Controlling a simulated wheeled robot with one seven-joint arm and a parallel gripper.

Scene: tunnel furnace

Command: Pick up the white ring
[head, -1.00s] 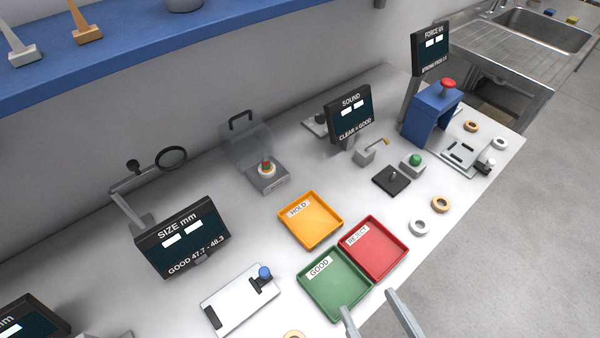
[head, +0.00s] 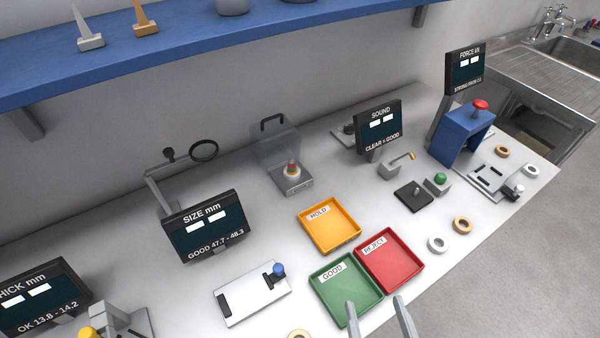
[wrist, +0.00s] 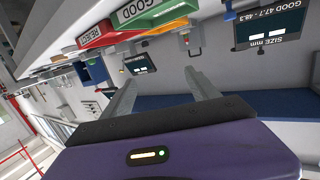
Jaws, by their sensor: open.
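A white ring (head: 438,244) lies flat on the bench, right of the red REJECT tray (head: 421,264). A second white ring (head: 529,171) lies at the far right end of the bench. My gripper (head: 377,306) is open and empty over the front edge of the bench, by the green GOOD tray (head: 372,301) and the red tray. Its spread fingers also show in the wrist view (wrist: 163,90). It is apart from both white rings, left of and nearer than them. I cannot make out either ring in the wrist view.
Tan rings (head: 462,225) lie near each white ring; another is partly cut off at the bottom edge. A yellow HOLD tray (head: 352,243), a black pad (head: 413,195), a green button (head: 440,179) and a blue press (head: 462,135) stand around. Floor is clear at right.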

